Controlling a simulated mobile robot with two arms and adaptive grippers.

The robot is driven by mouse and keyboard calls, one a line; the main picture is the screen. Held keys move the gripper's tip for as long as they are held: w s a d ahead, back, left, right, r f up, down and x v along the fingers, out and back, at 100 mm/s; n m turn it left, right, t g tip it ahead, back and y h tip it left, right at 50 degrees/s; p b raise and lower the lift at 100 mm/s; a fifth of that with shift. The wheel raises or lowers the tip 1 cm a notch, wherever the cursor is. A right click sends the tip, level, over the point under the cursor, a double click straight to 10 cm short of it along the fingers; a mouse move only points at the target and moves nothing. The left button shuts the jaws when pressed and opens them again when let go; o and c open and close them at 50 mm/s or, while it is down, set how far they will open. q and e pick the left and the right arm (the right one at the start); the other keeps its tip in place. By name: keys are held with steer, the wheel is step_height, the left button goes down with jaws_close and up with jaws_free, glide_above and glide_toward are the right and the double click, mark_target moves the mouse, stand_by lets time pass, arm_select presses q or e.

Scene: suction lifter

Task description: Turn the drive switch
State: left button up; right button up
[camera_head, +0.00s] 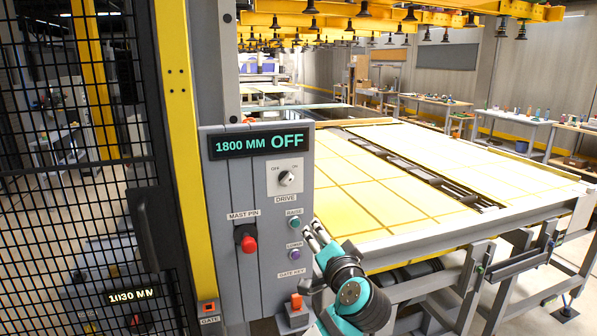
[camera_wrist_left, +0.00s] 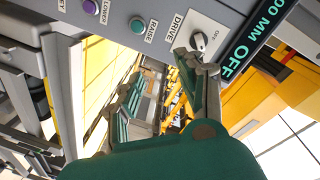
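The drive switch (camera_head: 286,178) is a grey rotary knob on a white plate, on the grey control panel (camera_head: 225,190). Its label reads DRIVE below. The panel display (camera_head: 260,142) reads 1800 MM OFF. In the left wrist view the drive switch (camera_wrist_left: 199,41) is near one fingertip, which partly overlaps its plate; contact cannot be told. My left gripper (camera_head: 312,228) is below and right of the switch, in front of the panel's right edge. In the left wrist view my left gripper (camera_wrist_left: 160,68) shows two separated fingers with nothing between them. My right gripper is out of view.
Below the switch are the green RAISE button (camera_head: 295,225) and purple LOWER button (camera_head: 295,254). A red mast pin knob (camera_head: 248,243) is at left. A table of yellow-edged panels (camera_head: 380,185) stands right, black mesh fencing (camera_head: 75,150) left. Suction cups hang overhead.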

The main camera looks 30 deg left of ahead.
arm_select(q)
step_height(320, 180, up, 6)
steer(key=s+n+y, duration=0.1)
steer(key=s+n, duration=0.1)
steer(key=p, duration=0.7)
glide_toward(288, 182)
steer(key=shift+g+y, duration=0.3)
steer(key=x, duration=0.8)
steer(key=shift+w+d+r, duration=0.15)
steer(key=shift+w+a+f+p, duration=0.2)
steer(key=shift+w+a+p, duration=0.2)
steer(key=shift+w+a, duration=0.15)
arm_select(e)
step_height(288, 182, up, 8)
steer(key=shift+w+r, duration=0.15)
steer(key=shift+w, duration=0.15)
arm_select(q)
steer(key=shift+c, duration=0.3)
jaws_close()
